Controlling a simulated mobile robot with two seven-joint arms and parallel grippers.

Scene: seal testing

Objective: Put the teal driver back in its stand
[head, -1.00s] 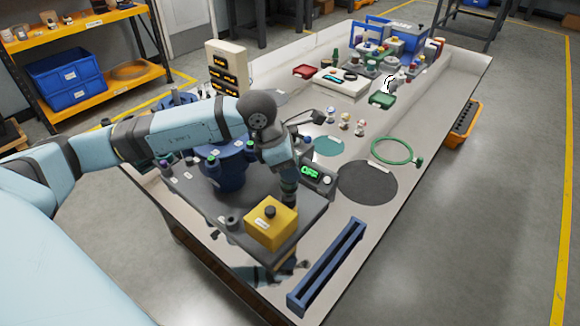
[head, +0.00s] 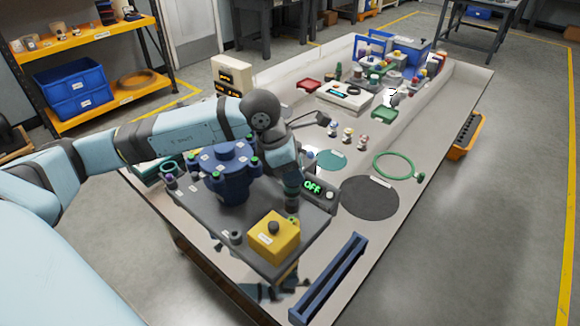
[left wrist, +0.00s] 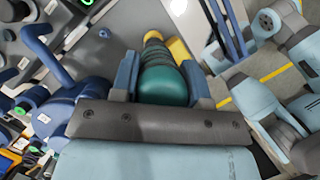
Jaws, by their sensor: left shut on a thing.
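The teal driver (left wrist: 163,86) is held upright between the fingers of my left gripper (left wrist: 162,82). In the head view the left gripper (head: 292,200) points down over the dark plate, behind the yellow box and right of the blue flanged body. It is shut on the driver, which is mostly hidden there by the wrist. I cannot tell how far the driver's tip is from the plate. I cannot make out the driver's stand for certain. My right gripper is not clearly in view.
The blue flanged body (head: 229,172) stands on the plate beside my gripper. A blue rail (head: 330,280) lies at the front. The black round mat (head: 370,198) is bare.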

